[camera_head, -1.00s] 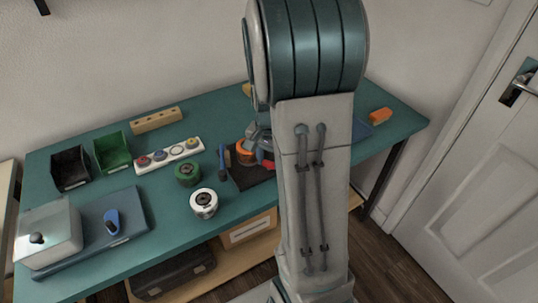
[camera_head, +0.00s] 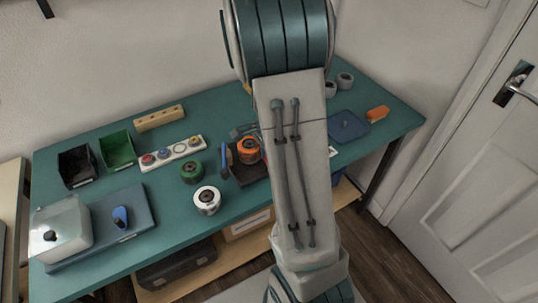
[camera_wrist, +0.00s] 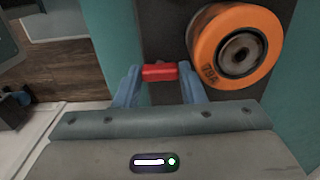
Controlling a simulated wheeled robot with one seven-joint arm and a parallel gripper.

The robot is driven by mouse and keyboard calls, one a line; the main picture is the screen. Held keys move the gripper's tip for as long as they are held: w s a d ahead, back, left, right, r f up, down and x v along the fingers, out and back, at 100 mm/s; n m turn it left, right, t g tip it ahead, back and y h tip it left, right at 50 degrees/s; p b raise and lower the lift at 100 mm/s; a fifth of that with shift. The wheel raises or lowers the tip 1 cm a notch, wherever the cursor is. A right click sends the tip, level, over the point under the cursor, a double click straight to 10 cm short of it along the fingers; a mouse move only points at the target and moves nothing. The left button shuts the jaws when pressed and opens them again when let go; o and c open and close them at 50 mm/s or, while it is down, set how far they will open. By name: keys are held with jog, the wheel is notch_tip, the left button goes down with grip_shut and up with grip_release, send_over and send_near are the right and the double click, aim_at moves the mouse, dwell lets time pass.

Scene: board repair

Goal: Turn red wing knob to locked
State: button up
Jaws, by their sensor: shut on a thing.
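In the wrist view the red wing knob (camera_wrist: 158,73) is a small red bar lying crosswise between the two blue fingers of my gripper (camera_wrist: 161,78). My gripper is shut on it, one finger at each end. In the head view the wheel (camera_head: 248,147) and part of the dark plate (camera_head: 248,176) show, but my arm hides the knob and my gripper. I cannot read the knob's lock position.
A button strip (camera_head: 173,153) lies behind. A blue mat (camera_head: 348,125) and an orange block (camera_head: 377,113) lie at right.

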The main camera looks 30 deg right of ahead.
jog(key=shift+r, duration=0.1)
dwell(0.3)
jog(key=o, duration=1)
jog(key=shift+d, duration=0.15)
jog(key=shift+a, duration=0.2)
jog(key=shift+w+r, duration=0.1)
jog(key=shift+w+r+p, duration=0.1)
jog(key=shift+r+p, duration=0.7)
notch_tip(320, 180, up, 5)
jog(key=p, duration=0.4)
jog(key=shift+f, duration=0.15)
jog(key=shift+s+d+r+p, duration=0.15)
jog(key=shift+s+r+p, duration=0.15)
jog(key=shift+r+p, duration=0.5)
jog(key=shift+f, duration=0.1)
